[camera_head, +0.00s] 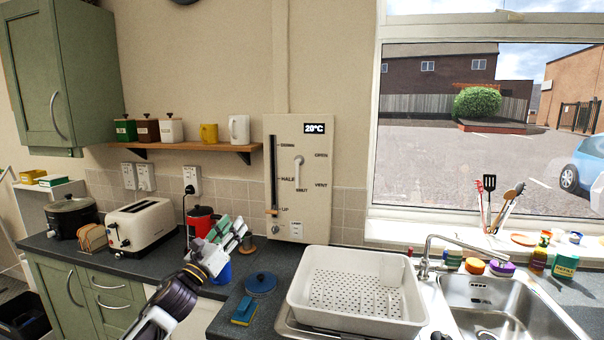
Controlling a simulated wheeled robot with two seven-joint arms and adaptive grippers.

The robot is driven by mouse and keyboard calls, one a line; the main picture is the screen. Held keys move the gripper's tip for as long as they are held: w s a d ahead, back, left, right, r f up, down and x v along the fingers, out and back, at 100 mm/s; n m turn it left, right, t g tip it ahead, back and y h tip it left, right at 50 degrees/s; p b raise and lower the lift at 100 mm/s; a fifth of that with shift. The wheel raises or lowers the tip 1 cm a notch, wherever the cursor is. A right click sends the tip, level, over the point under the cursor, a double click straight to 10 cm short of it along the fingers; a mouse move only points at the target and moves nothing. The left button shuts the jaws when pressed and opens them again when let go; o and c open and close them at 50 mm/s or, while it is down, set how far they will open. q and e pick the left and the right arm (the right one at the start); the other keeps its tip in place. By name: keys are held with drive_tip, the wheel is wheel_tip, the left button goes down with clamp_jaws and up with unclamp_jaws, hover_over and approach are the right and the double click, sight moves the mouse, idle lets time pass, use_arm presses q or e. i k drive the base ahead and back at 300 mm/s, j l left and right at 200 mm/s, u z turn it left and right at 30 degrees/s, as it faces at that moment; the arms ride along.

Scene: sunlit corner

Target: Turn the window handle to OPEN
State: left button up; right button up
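A cream panel (322,221) stands on the wall behind the counter, left of the window. The white window handle (299,167) is on its upper middle, with OPEN, VENT and SHUT printed around it. The handle hangs nearly straight down, its lower end toward SHUT. My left gripper (234,226) is below and left of the handle, in front of the tiles and clear of the panel. Its fingers look spread, with nothing seen between them.
A slider track (272,172) marked DOWN, HALF and UP runs down the panel's left side. A white dish rack (309,312) stands on the counter below the panel. A red canister (199,218) and toaster (139,224) are left. A shelf (178,147) holds mugs.

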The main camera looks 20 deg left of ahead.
sight(298, 160)
drive_tip(key=i+l, duration=0.1)
drive_tip(key=i, duration=0.4)
drive_tip(key=i+l, duration=0.1)
drive_tip(key=i, duration=0.4)
